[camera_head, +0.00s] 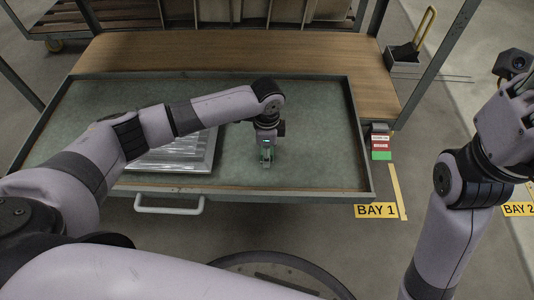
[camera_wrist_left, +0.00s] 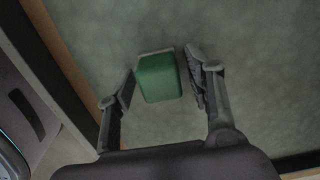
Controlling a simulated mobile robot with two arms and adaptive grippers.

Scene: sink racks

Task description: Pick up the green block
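The green block (camera_wrist_left: 159,79) lies on the grey-green tray surface in the left wrist view, between the two fingers of my left gripper (camera_wrist_left: 163,82). The fingers are spread. The left finger is very close to the block, and I cannot tell if it touches. A narrow gap shows between the block and the right finger. In the head view my left gripper (camera_head: 266,160) points down over the right half of the tray; the block cannot be told apart from the gripper there. My right gripper (camera_head: 522,86) is raised at the right edge, its fingers unclear.
The tray (camera_head: 322,130) has a raised rim and a white front handle (camera_head: 168,207). A ribbed silvery rack (camera_head: 175,155) lies in it, left of my left gripper. A wooden shelf (camera_head: 225,50) is behind. Red and green labels (camera_head: 381,145) are beside the tray's right edge.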

